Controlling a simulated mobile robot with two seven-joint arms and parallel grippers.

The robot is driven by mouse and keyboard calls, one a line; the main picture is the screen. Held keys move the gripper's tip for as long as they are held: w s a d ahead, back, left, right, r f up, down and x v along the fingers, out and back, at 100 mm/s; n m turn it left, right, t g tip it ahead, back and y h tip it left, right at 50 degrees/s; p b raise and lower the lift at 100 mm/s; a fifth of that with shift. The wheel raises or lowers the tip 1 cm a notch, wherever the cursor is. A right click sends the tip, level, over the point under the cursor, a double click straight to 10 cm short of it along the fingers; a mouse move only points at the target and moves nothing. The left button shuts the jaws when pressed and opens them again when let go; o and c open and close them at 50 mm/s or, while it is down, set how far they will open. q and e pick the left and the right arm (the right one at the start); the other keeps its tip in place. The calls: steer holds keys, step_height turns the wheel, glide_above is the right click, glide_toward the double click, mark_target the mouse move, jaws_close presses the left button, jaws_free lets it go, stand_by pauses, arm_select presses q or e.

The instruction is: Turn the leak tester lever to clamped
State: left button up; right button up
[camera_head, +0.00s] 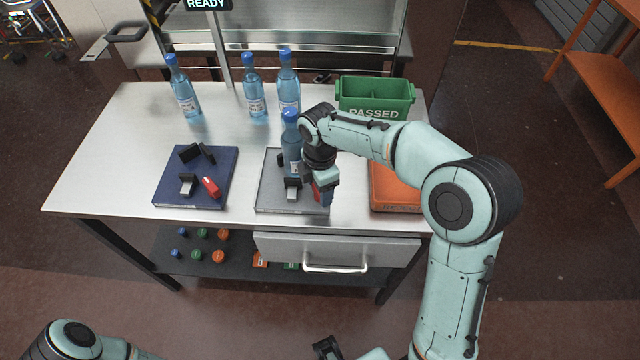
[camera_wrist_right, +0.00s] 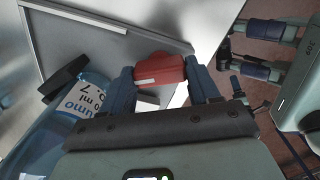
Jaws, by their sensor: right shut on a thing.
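The grey tester plate (camera_head: 268,195) lies in the middle of the table near its front edge. A blue-capped bottle (camera_head: 291,148) stands upright on it, beside a dark clamp block (camera_head: 292,184). My right gripper (camera_head: 322,192) is at the plate's right side, shut on a red lever. The right wrist view shows the red lever (camera_wrist_right: 160,68) between the two dark blue fingers of my right gripper (camera_wrist_right: 162,85). In the head view the gripper mostly hides the lever. A dark part at the bottom edge may belong to my left arm; no left fingers show clearly.
A blue plate (camera_head: 170,188) with dark blocks and another red handle (camera_head: 211,187) lies left. Several bottles (camera_head: 253,90) stand behind. A green PASSED bin (camera_head: 375,88) and an orange bin (camera_head: 395,182) are right. A drawer handle (camera_head: 335,269) sticks out in front.

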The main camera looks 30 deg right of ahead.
steer(key=m, duration=0.3)
steer(key=shift+m+p, duration=0.3)
steer(key=m, duration=0.3)
steer(key=shift+m, duration=0.4)
steer(key=m, duration=0.3)
steer(key=shift+m+p, duration=0.3)
arm_select(q)
steer(key=shift+w+r, duration=0.4)
steer(key=shift+r, duration=0.45)
arm_select(e)
steer(key=shift+m, duration=1.8)
steer(key=o, duration=0.8)
arm_select(q)
steer(key=shift+w+r+p, duration=0.35)
steer(key=shift+r+p, duration=0.15)
steer(key=shift+r, duration=0.1)
steer(key=shift+w+r+p, duration=0.3)
steer(key=shift+r+p, duration=0.2)
steer(key=shift+r, duration=0.05)
arm_select(e)
step_height(320, 180, up, 14)
steer(key=shift+f, duration=0.25)
